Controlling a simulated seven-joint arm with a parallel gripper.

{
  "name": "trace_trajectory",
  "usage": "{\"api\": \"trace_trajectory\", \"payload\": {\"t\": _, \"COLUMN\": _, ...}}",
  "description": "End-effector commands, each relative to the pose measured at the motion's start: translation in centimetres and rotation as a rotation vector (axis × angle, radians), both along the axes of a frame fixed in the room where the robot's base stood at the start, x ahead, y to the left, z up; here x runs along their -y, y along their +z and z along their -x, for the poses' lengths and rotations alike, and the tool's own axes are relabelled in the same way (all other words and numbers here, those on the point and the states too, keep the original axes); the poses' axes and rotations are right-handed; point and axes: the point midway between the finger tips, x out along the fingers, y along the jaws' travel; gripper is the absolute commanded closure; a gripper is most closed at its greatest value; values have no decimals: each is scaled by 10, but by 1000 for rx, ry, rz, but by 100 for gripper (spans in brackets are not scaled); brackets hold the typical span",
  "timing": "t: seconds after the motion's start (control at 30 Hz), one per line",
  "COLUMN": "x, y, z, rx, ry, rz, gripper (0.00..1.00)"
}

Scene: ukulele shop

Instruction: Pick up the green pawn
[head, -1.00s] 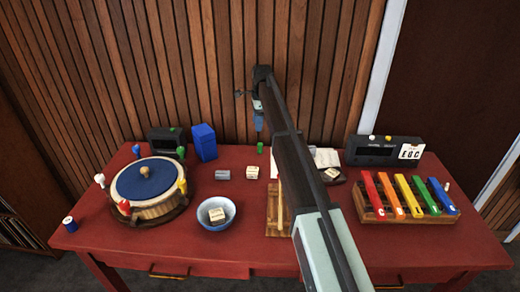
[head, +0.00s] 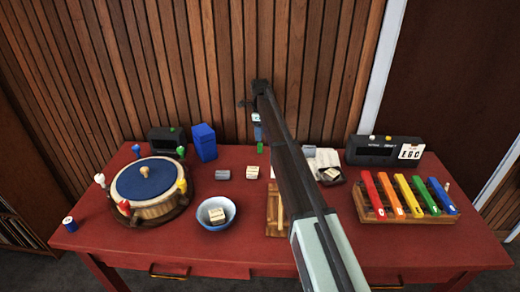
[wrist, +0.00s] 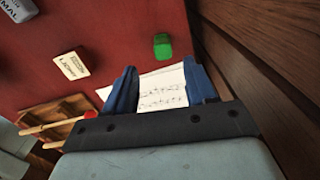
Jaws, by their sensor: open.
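The green pawn (head: 260,147) stands at the back of the red table, near the slatted wall. In the wrist view the green pawn (wrist: 162,46) shows from above, beyond the fingertips and roughly centred between them, with a gap between. My gripper (wrist: 162,78) is open and empty, its two blue fingers apart. In the head view my gripper (head: 257,132) hangs just above the pawn, fingers pointing down; I cannot tell there whether it touches.
A white paper (wrist: 160,90) lies beneath my fingers in the wrist view. A light block (head: 252,172) and a grey cylinder (head: 223,174) lie left of the pawn. A blue box (head: 204,142) stands farther left. The slatted wall (head: 225,60) rises close behind.

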Motion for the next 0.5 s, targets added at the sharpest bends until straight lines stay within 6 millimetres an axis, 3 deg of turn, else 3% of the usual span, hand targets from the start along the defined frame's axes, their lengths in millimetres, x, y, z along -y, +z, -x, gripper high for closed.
{"api": "trace_trajectory", "payload": {"t": 0.1, "x": 0, "y": -17, "z": 0, "rx": 0, "ry": 0, "rz": 0, "gripper": 44}}
{"api": "trace_trajectory", "payload": {"t": 0.5, "x": 0, "y": -45, "z": -3, "rx": 0, "ry": 1, "rz": 0, "gripper": 44}}
